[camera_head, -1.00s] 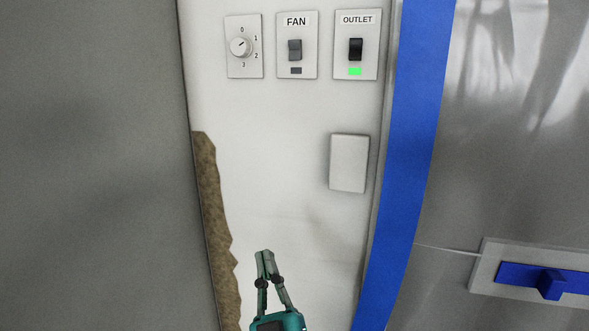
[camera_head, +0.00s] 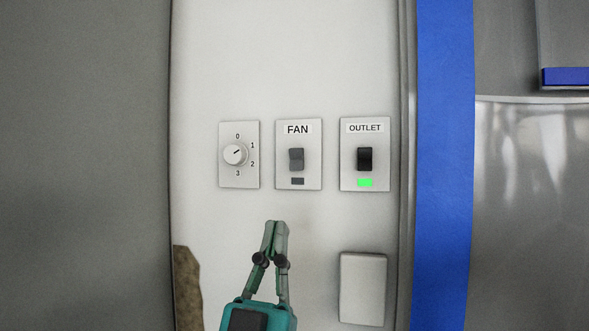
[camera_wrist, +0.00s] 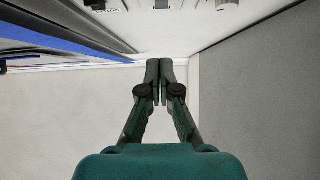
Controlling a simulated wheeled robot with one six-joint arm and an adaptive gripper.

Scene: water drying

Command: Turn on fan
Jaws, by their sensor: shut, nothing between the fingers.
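The fan switch (camera_head: 297,159) is a grey rocker on a white plate labelled FAN on the white wall, in the head view. The small indicator (camera_head: 297,181) under it is dark. My gripper (camera_head: 277,224) is teal, with its fingers shut and empty, pointing up. In the head view its tips are below the fan switch plate and a little to its left, apart from it in the picture. The gripper also shows in the wrist view (camera_wrist: 160,64), with its fingers together.
A dial (camera_head: 235,154) numbered 0 to 3 is left of the fan switch. The outlet switch (camera_head: 364,159), with a lit green indicator, is right of it. A blank white plate (camera_head: 362,288) is lower right. Grey panels and a blue strip (camera_head: 443,160) flank the wall.

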